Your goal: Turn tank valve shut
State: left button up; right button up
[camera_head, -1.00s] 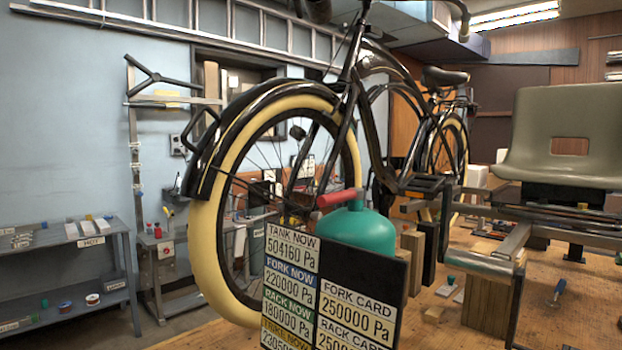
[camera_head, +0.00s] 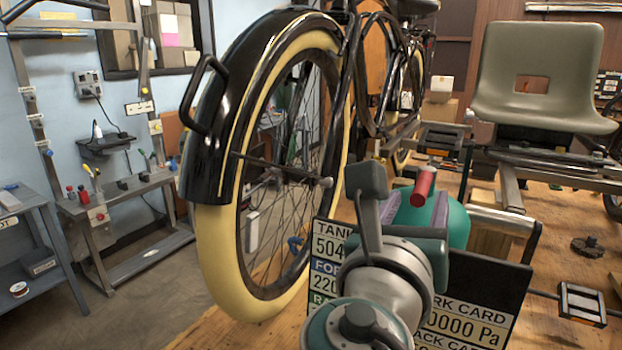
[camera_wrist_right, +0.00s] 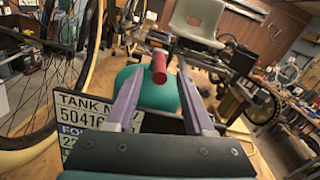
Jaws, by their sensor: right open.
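The green tank (camera_head: 458,222) stands on the wooden bench, and its rounded top also shows in the wrist view (camera_wrist_right: 150,92). Its red valve handle (camera_head: 423,184) sticks up above the tank; in the wrist view the handle (camera_wrist_right: 158,68) lies between my finger lines. My right gripper (camera_head: 420,207) is open, its two purple fingers reaching over the tank on either side of the handle; contact cannot be told. The pressure board (camera_head: 492,283) stands in front, partly hidden by my right arm; its tank reading begins 504. My left gripper is not in view.
A black bicycle-like frame with a cream-tyred wheel (camera_head: 217,250) stands close on the left. A grey-green seat (camera_head: 545,80) on a metal frame is at the right. A dark knob (camera_head: 587,246) and a pedal (camera_head: 582,303) are at the right.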

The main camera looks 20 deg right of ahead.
aim_at(423, 179)
jog(key=b+x, duration=0.1)
jog(key=x, duration=0.4)
jog(key=shift+w+d+f+b, duration=0.15)
jog(key=shift+w+d+b, duration=0.1)
jog(key=shift+d+b, duration=0.05)
jog(key=shift+w+d, duration=0.25)
jog(key=shift+w, duration=0.05)
jog(key=shift+c, duration=0.3)
grip_shut()
dwell(0.5)
